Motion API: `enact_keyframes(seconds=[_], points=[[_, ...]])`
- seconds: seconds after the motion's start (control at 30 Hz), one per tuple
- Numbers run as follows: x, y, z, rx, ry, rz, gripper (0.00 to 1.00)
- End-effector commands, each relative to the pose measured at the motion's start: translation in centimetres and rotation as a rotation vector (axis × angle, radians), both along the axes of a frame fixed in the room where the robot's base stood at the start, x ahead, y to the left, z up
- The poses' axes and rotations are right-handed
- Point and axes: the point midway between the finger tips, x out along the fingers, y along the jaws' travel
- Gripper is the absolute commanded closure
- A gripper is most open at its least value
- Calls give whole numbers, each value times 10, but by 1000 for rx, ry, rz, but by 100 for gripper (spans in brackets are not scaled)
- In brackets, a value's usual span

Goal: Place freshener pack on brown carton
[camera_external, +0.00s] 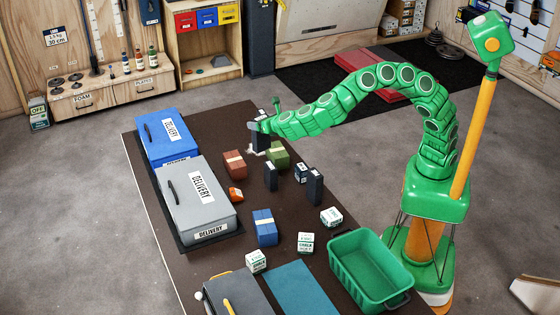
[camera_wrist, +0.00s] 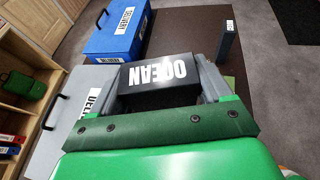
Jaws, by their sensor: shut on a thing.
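The brown carton (camera_external: 235,164), a reddish-brown box with a pale band, sits on the dark table right of the grey delivery box. My gripper (camera_external: 256,134) is above the table, behind and slightly right of the carton, apart from it. In the wrist view, my gripper (camera_wrist: 163,74) is shut on the freshener pack (camera_wrist: 155,82), a black box marked OCEAN, held between the grey fingers. The carton cannot be made out in the wrist view.
A green carton (camera_external: 277,154) stands right of the brown one, and an orange item (camera_external: 236,194) lies in front. Dark upright packs (camera_external: 271,177) stand nearby. Blue (camera_external: 167,136) and grey (camera_external: 196,198) delivery boxes line the left. A green basket (camera_external: 370,268) is at front right.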

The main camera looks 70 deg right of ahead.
Motion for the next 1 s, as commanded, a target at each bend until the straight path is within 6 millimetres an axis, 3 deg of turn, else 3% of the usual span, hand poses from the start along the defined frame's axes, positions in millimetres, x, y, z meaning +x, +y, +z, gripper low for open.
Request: enact_keyframes(seconds=[0.1, 0.3, 0.47, 1.0], points=[[9, -38, 5, -3, -3, -105, 71], [12, -71, 8, -3, 1, -202, 71], [18, -77, 7, -2, 0, -223, 71], [64, -65, -16, -4, 1, -223, 71]])
